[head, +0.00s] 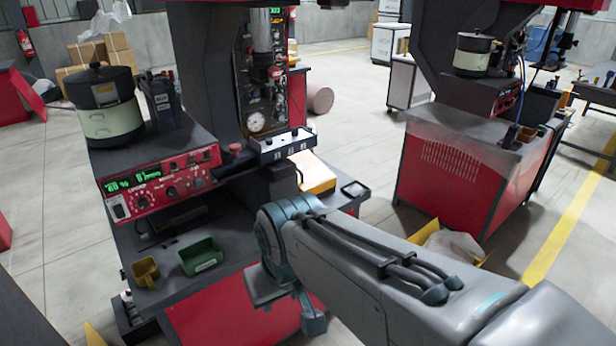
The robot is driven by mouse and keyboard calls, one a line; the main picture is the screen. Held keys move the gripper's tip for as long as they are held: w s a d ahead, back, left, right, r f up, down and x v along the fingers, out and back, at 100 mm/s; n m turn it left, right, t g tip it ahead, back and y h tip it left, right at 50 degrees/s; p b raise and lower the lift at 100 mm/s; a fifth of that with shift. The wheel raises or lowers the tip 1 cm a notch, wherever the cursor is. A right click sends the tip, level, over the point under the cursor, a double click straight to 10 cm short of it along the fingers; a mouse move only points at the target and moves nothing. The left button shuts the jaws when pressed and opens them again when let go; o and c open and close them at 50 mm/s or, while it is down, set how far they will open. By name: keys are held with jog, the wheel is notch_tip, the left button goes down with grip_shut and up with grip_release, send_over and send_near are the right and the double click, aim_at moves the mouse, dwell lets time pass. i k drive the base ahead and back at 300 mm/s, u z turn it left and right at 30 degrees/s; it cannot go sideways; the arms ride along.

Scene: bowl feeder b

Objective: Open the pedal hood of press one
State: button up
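The near press (190,45) stands at left centre, with a red control panel and a dark work table. Which press is press one I cannot tell. A yellow edge (95,335) shows low at the left beside the near press; I cannot tell whether it is a pedal hood. A yellow box-like part (424,232) lies on the floor by the far press (460,165), with pale material in or beside it. My arm reaches in from the lower right. My gripper (290,308) points down in front of the near table, its fingers mostly hidden and their opening unclear.
A green bin (200,257) and a small yellow bin (145,271) sit on the near table (225,228). A bowl feeder (106,105) stands on the control box. Open floor (365,150) lies between the presses. Cartons (105,50) stand at the back left.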

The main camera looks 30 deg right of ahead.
aim_at(314, 178)
jog(key=z, duration=0.9)
jog(key=i, duration=1.3)
jog(key=u, duration=0.25)
jog(key=k, duration=0.5)
jog(key=z, duration=0.85)
jog(key=i, duration=0.55)
jog(key=u, duration=0.7)
